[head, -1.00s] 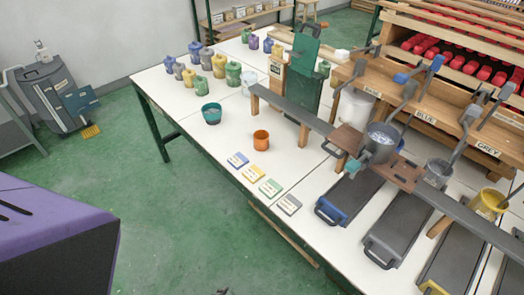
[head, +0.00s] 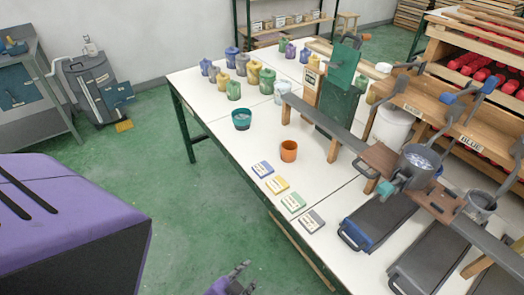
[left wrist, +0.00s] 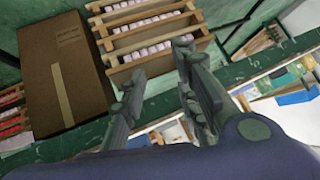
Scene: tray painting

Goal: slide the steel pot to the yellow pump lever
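The steel pot (head: 418,166) stands upright on a brown wooden carriage (head: 440,204) on the long grey rail (head: 325,118), at the right of the head view. A small teal block (head: 386,188) sits beside it on the carriage. Grey levers stand along the wooden shelf behind, one by a BLUE label (head: 470,143); I cannot make out a yellow lever. My left gripper (head: 242,278) is low at the bottom edge, in front of the table and well apart from the pot. In the left wrist view its fingers (left wrist: 158,64) are spread and empty. My right gripper is not in view.
The white table (head: 225,121) carries paint jars, a teal bowl (head: 242,120), an orange cup (head: 289,150) and colour cards. Dark trays (head: 378,220) lie under the rail. A green upright panel (head: 340,95) stands at the rail.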

